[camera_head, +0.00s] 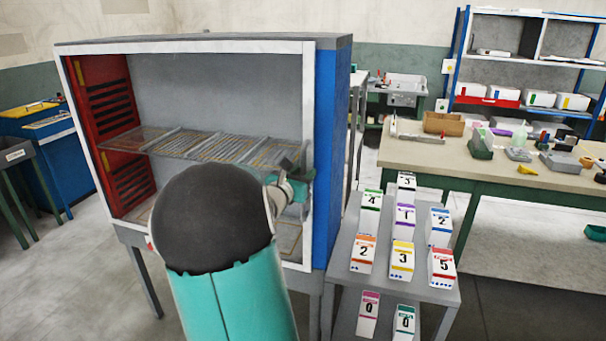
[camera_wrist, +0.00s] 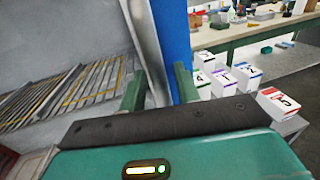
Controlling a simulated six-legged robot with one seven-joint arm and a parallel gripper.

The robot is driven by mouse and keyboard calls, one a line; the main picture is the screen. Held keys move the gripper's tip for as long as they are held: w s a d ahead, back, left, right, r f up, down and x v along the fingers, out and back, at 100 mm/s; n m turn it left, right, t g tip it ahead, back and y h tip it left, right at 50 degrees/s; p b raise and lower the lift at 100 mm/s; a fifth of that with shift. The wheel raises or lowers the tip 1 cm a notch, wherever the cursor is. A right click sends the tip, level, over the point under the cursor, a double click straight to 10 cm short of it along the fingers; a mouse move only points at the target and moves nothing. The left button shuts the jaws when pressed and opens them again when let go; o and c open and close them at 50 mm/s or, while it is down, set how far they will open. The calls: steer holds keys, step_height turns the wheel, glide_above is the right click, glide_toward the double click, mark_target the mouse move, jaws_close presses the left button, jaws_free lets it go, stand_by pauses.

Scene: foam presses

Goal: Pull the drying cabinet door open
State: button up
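The drying cabinet (camera_head: 330,150) has a blue right side, a red slotted inner left wall and wire shelves. Its door shows as a white front frame (camera_head: 190,47), apparently clear inside it, and looks closed against the cabinet. My gripper (camera_head: 296,180) is at the frame's right upright, about mid-height, partly hidden behind my arm. In the wrist view, my gripper's two green fingers (camera_wrist: 160,78) stand apart, with the pale upright edge (camera_wrist: 146,45) and the blue side between them. I cannot tell whether they touch it.
A grey stand with several numbered boxes (camera_head: 403,256) is close to the cabinet's right. A workbench (camera_head: 420,156) with tools stands behind it. A blue cabinet (camera_head: 60,150) is at the far left. Floor (camera_head: 60,290) is open at front left.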

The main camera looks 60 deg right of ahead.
steer(key=shift+d, duration=0.15)
jaws_close()
